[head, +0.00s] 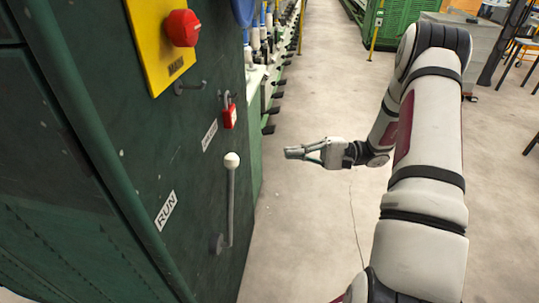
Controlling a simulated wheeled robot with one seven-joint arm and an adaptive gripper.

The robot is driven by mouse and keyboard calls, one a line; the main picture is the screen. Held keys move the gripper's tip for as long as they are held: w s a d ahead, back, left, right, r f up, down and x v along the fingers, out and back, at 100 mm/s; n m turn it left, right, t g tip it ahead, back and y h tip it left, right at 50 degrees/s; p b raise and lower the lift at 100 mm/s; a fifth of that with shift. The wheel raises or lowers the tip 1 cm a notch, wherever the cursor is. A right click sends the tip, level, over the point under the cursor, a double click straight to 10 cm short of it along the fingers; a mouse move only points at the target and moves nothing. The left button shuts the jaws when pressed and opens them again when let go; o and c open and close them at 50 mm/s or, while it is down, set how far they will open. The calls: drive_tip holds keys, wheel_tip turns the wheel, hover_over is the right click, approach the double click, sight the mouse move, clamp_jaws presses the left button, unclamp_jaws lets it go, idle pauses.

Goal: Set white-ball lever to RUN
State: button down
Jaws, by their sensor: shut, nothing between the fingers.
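The white-ball lever (230,200) is on the dark green cabinet face in the head view. Its white ball (232,160) is at the top and its grey rod runs down to a pivot (219,244), so it stands about upright. A RUN label (166,211) is to the left of the rod. Another small label (210,136) is above and left of the ball, too small to read. My gripper (290,153) is shut and empty, to the right of the ball and apart from it, pointing left toward the cabinet.
A red knob (182,28) on a yellow plate (150,45) is above, with a red padlock (229,115) below it. The green cabinet (120,200) fills the left. Machine parts (268,80) line up behind. The concrete floor (305,215) is clear around my gripper.

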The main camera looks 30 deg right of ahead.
drive_tip(key=s+r+x, duration=0.1)
drive_tip(key=s+x, duration=0.1)
drive_tip(key=x, duration=1)
drive_tip(key=shift+s+a+b, duration=0.25)
drive_tip(key=shift+a+b, duration=0.05)
drive_tip(key=shift+a, duration=0.15)
